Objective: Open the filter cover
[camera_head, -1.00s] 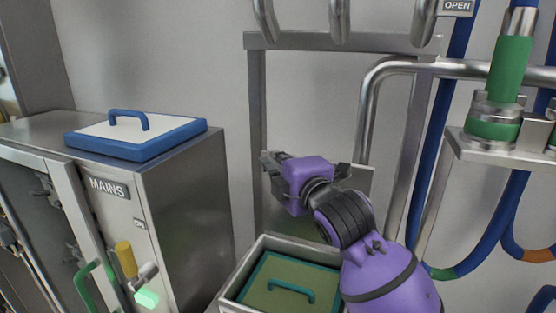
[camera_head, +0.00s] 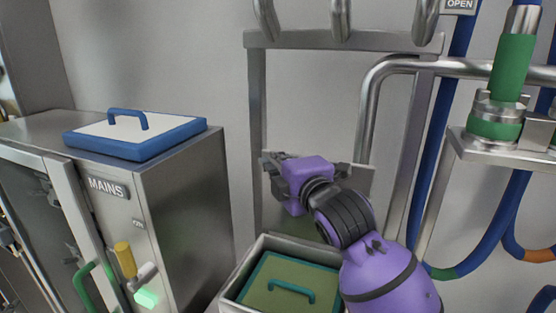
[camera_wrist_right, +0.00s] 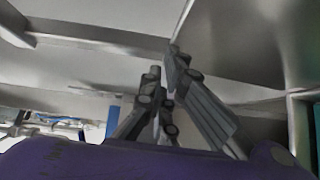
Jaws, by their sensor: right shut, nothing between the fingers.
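An open-topped metal box (camera_head: 236,283) stands at the bottom centre of the head view. A green filter panel with a teal frame and handle (camera_head: 278,290) lies inside it. A grey metal plate (camera_head: 358,180) stands up behind the box, partly hidden by my right gripper; it looks like the raised cover, but its hinge is hidden. My right gripper (camera_head: 277,175) is at this plate, above the box's back edge. Its fingers are shut and empty, also in the right wrist view (camera_wrist_right: 165,70). I cannot tell whether it touches the plate. My left gripper is not in view.
A metal cabinet (camera_head: 185,205) marked MAINS stands at left, with a blue-framed white panel (camera_head: 140,137) on top. A metal frame (camera_head: 257,120) rises behind the box. Pipes and blue hoses (camera_head: 440,180) crowd the right side.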

